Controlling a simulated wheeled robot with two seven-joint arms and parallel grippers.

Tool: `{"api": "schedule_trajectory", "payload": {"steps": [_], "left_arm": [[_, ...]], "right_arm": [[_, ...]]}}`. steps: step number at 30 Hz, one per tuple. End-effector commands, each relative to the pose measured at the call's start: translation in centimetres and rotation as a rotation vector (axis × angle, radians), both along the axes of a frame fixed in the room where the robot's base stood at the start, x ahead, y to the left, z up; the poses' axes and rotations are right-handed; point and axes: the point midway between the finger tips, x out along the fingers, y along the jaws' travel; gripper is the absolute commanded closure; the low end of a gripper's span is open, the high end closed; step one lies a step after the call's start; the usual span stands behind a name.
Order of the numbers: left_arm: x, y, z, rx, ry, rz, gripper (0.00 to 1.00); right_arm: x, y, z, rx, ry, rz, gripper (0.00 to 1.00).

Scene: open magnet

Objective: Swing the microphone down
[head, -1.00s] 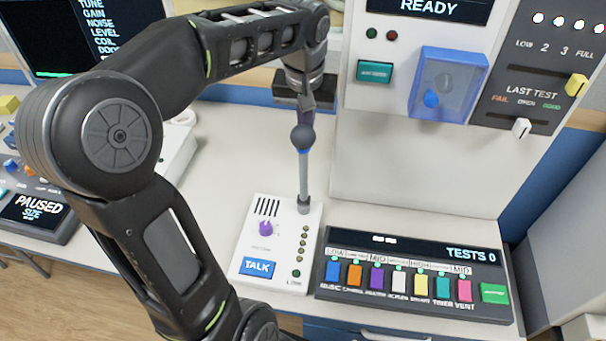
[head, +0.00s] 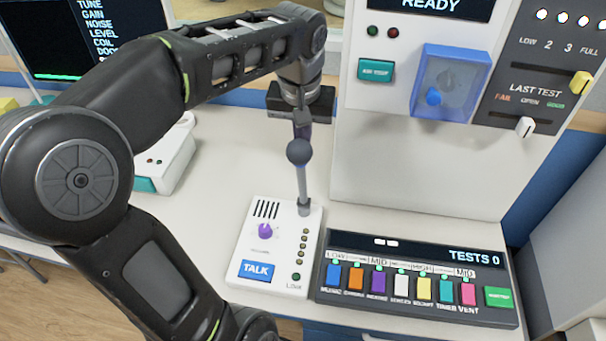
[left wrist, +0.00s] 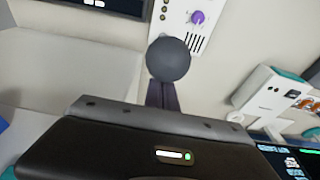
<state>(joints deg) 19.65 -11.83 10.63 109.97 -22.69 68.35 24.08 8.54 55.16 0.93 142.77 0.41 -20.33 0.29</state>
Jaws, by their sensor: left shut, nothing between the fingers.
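The microphone is a dark grey ball (head: 299,151) on a thin grey stem (head: 302,185) that rises from the back right corner of the white TALK console (head: 265,235). The stem stands steeply up. My left gripper (head: 303,129) is shut and empty, with its fingertips at the ball's upper far side; I cannot tell if they touch. In the left wrist view the ball (left wrist: 168,60) sits just beyond the narrow shut fingers (left wrist: 162,94), and it hides the stem. My right gripper is not in view.
A keyed panel (head: 415,278) with coloured switches lies right of the console. A tall white cabinet (head: 415,165) with a blue clear cover (head: 450,82) stands behind it. Desk space left of the console is clear. A white device (head: 165,165) stands farther left.

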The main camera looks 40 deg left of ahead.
Motion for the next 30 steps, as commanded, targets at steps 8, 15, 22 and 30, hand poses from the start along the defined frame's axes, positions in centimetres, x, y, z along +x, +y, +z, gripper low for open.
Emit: {"api": "schedule_trajectory", "payload": {"steps": [8, 15, 22, 30], "left_arm": [[-0.2, -0.1, -0.2, 0.0, 0.0, 0.0, 1.0], [-1.1, -0.6, -0.6, 0.0, 0.0, -0.001, 1.0], [-2.1, -1.1, -1.1, 0.001, 0.001, -0.001, 1.0], [-3.2, -1.7, -1.5, 0.001, 0.001, -0.001, 1.0]], "right_arm": [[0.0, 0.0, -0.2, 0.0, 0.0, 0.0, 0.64], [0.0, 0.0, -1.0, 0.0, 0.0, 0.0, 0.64], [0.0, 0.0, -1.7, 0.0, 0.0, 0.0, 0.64], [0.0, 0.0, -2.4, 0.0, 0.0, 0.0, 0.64]]}}
